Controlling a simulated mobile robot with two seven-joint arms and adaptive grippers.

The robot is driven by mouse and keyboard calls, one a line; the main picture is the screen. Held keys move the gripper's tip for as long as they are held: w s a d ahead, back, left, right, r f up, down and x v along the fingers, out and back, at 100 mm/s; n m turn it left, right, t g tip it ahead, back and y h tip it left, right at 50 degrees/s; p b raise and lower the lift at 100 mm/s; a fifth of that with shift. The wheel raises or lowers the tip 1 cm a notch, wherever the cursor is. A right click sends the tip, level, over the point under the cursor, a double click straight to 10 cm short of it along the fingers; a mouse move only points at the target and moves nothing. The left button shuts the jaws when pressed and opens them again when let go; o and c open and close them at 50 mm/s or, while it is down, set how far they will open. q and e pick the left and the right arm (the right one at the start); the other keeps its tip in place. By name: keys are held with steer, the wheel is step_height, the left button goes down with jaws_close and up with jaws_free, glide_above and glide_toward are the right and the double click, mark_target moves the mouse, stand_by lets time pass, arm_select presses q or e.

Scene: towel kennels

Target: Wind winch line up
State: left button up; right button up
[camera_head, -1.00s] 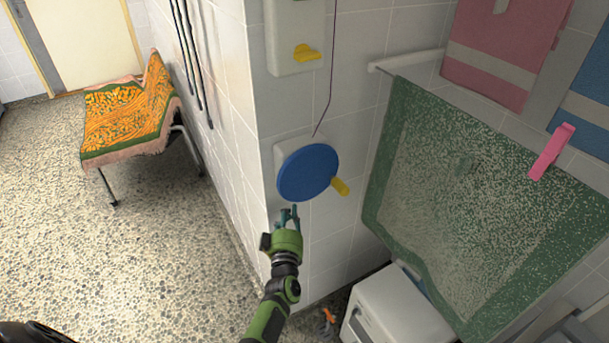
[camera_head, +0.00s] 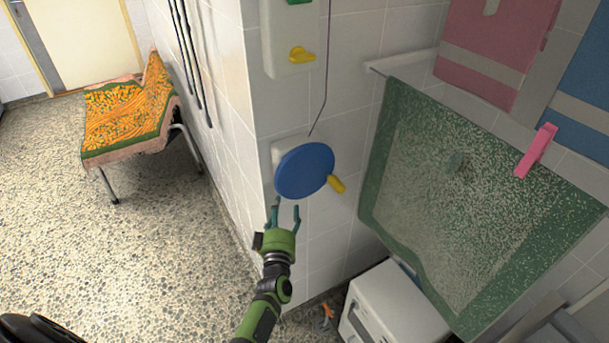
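The winch is a blue disc (camera_head: 304,171) on a pale mount on the tiled wall corner. Its yellow crank handle (camera_head: 337,184) sticks out at the disc's lower right. A thin dark winch line (camera_head: 325,85) runs up the wall from the mount and leaves the top of the picture. My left gripper (camera_head: 286,204) is just below the disc, fingers pointing up, open and empty. It is left of and below the yellow handle; whether a fingertip touches the disc I cannot tell. My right gripper is not in view.
A white box with a yellow knob (camera_head: 301,55) is on the wall above the winch. A green towel (camera_head: 455,205) with a pink peg (camera_head: 536,150) hangs at right. A white cabinet (camera_head: 395,305) stands below. A towel-covered bench (camera_head: 128,115) is at left; the floor between is clear.

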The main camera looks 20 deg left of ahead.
arm_select(q)
steer(key=p+v, duration=0.3)
steer(key=v, duration=0.4)
steer(key=shift+d+r, duration=0.45)
steer(key=shift+s, duration=0.1)
